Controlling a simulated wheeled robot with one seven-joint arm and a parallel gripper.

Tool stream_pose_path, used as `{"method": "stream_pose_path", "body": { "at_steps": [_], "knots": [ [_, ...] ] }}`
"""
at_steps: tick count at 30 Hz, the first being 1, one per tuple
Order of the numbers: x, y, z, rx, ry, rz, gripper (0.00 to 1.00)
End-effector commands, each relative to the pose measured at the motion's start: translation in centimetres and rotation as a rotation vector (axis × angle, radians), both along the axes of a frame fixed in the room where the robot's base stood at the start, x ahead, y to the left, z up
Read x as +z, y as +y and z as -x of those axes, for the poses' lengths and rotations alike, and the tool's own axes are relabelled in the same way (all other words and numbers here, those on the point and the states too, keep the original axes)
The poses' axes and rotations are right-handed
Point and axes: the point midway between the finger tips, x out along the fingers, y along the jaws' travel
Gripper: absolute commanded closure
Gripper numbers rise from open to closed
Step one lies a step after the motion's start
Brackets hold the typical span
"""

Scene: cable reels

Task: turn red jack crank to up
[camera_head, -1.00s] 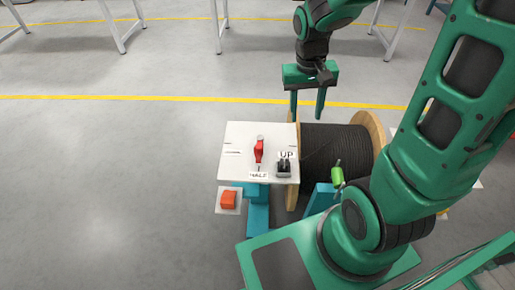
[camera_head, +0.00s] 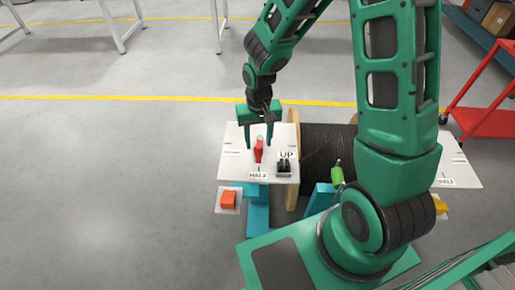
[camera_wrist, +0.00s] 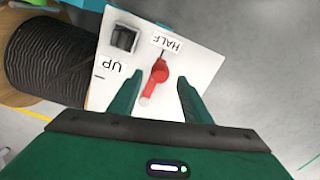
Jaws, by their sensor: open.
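The red jack crank (camera_head: 258,152) stands on a white panel (camera_head: 232,165) in front of my body. Its handle points toward the HALF label (camera_head: 258,175); the UP label (camera_head: 287,154) is to its right. My gripper (camera_head: 258,147) is over the panel with its two fingers apart, one on each side of the crank. In the wrist view the red crank (camera_wrist: 158,74) lies between the open fingers (camera_wrist: 157,98), with a gap on both sides. I cannot tell how high the fingertips are above the panel.
A black switch (camera_head: 284,167) sits beside the UP label. A cable reel (camera_head: 322,150) stands right of the panel, with a green handle (camera_head: 337,174) near it. An orange button (camera_head: 228,198) is below the panel. A second white panel (camera_head: 458,165) and a red cart (camera_head: 485,115) are at right.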

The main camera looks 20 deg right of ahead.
Motion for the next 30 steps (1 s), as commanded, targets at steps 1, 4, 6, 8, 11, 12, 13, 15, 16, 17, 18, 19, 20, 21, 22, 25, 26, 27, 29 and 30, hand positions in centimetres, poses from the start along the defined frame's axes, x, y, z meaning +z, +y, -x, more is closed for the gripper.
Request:
{"method": "stream_pose_path", "body": {
  "at_steps": [1, 4, 6, 8, 11, 12, 13, 15, 16, 17, 18, 19, 20, 21, 22, 25, 26, 27, 29, 30],
  "knots": [
    [-0.9, 0.0, 0.1, 0.001, 0.004, -0.001, 0.56],
    [-2.3, 0.0, 0.1, 0.001, 0.004, -0.001, 0.56],
    [-3.1, 0.0, 0.1, 0.001, 0.003, 0.000, 0.56],
    [-3.6, 0.0, 0.1, 0.001, 0.003, 0.000, 0.56],
    [-4.3, 0.0, 0.0, 0.001, 0.001, 0.000, 0.56],
    [-4.5, 0.0, 0.0, 0.001, 0.001, 0.000, 0.56],
    [-4.6, 0.0, 0.0, 0.001, 0.001, 0.001, 0.56],
    [-4.8, 0.0, 0.0, 0.001, 0.000, 0.000, 0.56],
    [-4.8, 0.0, 0.0, 0.001, 0.000, 0.000, 0.56],
    [-4.8, 0.0, 0.0, 0.001, 0.000, 0.000, 0.56],
    [-4.8, 0.0, 0.0, 0.001, 0.000, 0.000, 0.56],
    [-4.8, 0.0, 0.0, 0.001, 0.000, 0.000, 0.56],
    [-4.8, 0.0, 0.0, 0.001, 0.000, 0.000, 0.56],
    [-4.8, 0.0, 0.0, 0.001, 0.000, 0.000, 0.56],
    [-4.8, 0.0, 0.0, 0.001, 0.000, 0.000, 0.56],
    [-4.8, 0.0, 0.0, 0.000, 0.000, 0.000, 0.70],
    [-4.8, 0.0, 0.0, 0.000, 0.000, 0.000, 0.77],
    [-4.8, 0.0, 0.0, 0.000, 0.000, 0.000, 0.87],
    [-4.8, 0.0, 0.0, 0.000, 0.000, 0.000, 1.00],
    [-4.8, 0.0, 0.0, 0.000, 0.000, 0.000, 1.00]
  ]
}}
